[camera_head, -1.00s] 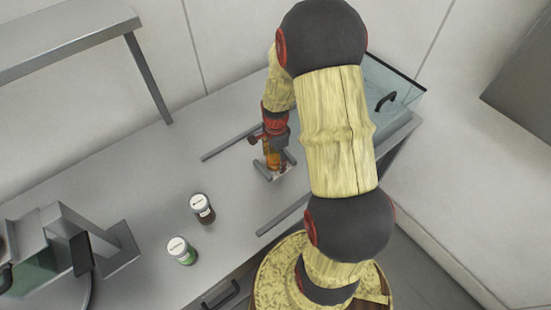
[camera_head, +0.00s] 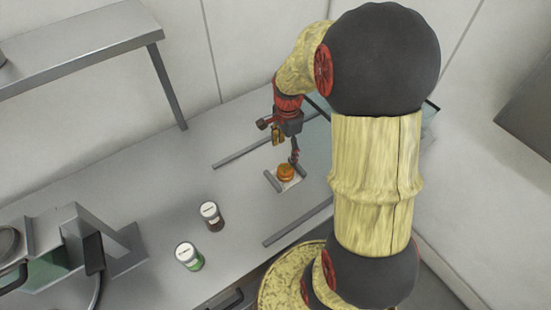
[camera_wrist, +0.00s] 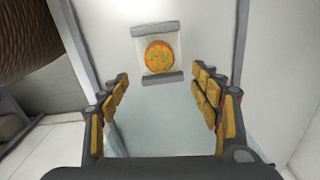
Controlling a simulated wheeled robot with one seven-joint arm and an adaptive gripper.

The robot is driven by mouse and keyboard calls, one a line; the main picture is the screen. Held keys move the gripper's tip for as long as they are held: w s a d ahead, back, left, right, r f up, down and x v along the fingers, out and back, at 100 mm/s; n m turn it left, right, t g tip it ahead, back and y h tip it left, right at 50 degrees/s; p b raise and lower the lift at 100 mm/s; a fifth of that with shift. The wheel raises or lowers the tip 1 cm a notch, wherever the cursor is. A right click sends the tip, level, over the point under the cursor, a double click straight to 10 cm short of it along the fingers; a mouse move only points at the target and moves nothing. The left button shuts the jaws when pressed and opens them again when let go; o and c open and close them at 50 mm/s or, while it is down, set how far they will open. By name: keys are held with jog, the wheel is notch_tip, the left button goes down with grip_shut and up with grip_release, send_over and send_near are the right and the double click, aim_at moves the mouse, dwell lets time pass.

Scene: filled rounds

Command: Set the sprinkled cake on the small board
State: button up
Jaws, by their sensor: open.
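The sprinkled cake (camera_head: 286,172) is a small round orange cake with green specks on top. It rests on the small board (camera_head: 291,187), a pale square with a grey bar along two opposite sides. In the wrist view the cake (camera_wrist: 160,57) lies flat between the bars, with the pale board (camera_wrist: 147,38) showing around it. My gripper (camera_head: 285,148) is above and behind the cake, apart from it. In the wrist view my gripper (camera_wrist: 162,95) has its fingers wide apart with nothing between them.
Two white-lidded jars, one dark (camera_head: 212,215) and one green (camera_head: 189,256), stand on the counter left of the board. Long grey bars (camera_head: 249,150) lie on the counter on either side of the board. A grey metal appliance (camera_head: 70,245) is at the lower left.

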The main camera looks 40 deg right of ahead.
jog(key=s+a+r+n+t, duration=0.3)
jog(key=s+a+r+n, duration=0.1)
jog(key=a+r+n, duration=0.75)
jog(key=s+a+r+n+t, duration=0.2)
jog(key=s+a+r+n, duration=0.6)
jog(key=s+r, duration=0.1)
jog(key=shift+a+r, duration=0.2)
jog(key=shift+a, duration=0.1)
jog(key=shift+f, duration=0.1)
notch_tip(320, 180, down, 7)
jog(key=b, duration=0.7)
jog(key=shift+f+b, duration=0.2)
jog(key=shift+b, duration=0.1)
